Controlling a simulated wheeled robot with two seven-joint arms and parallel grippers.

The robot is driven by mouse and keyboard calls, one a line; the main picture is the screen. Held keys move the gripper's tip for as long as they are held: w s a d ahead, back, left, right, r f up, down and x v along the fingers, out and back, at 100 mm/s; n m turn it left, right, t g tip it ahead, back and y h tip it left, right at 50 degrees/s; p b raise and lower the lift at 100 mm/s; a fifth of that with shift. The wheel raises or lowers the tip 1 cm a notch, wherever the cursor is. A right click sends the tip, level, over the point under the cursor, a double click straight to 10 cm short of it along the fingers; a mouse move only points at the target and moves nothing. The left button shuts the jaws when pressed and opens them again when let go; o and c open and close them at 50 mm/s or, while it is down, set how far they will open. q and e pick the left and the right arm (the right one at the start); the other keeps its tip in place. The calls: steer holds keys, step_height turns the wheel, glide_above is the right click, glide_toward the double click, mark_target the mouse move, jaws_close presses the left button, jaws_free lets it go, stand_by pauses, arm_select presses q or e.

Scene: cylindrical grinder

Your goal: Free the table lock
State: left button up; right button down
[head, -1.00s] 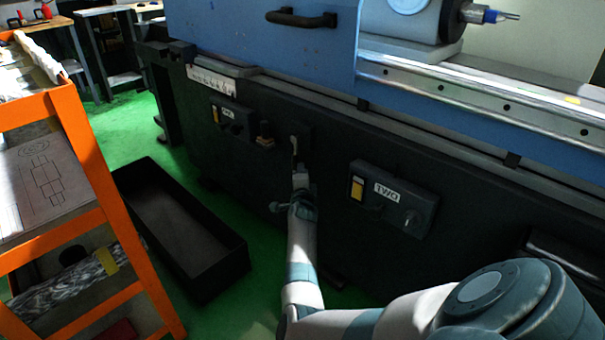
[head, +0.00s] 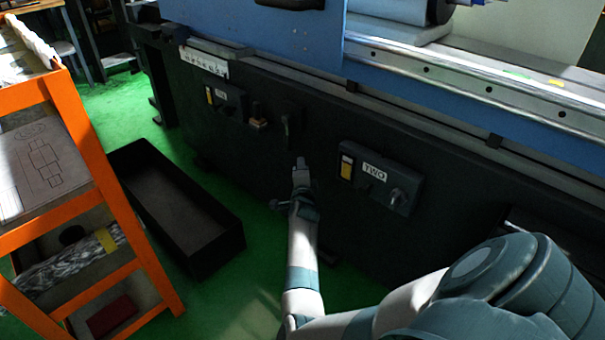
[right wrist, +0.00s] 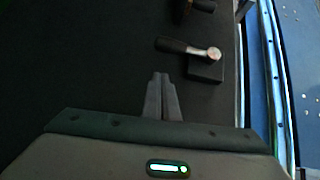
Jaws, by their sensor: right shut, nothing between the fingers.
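A lever that looks like the table lock (head: 288,130) is on the dark front of the grinder, between the two switch boxes. In the right wrist view the lever (right wrist: 190,49) has a silver round hub on a dark square block. Its dark handle points left in that view. My right gripper (head: 301,163) is just below and slightly right of the lever in the head view, apart from it. In the right wrist view its fingers (right wrist: 161,82) are together and empty, short of the lever. My left gripper is not in view.
Another switch box (head: 226,101) and a small brownish knob (head: 258,117) are to the left. A black open bin (head: 180,205) and an orange rack (head: 88,130) stand on the green floor at left.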

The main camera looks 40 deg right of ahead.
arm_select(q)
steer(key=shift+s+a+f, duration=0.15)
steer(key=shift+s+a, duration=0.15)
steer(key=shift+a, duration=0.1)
arm_select(e)
steer(key=shift+v, duration=2.5)
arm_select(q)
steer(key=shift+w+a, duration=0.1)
arm_select(e)
steer(key=shift+s+f, duration=0.1)
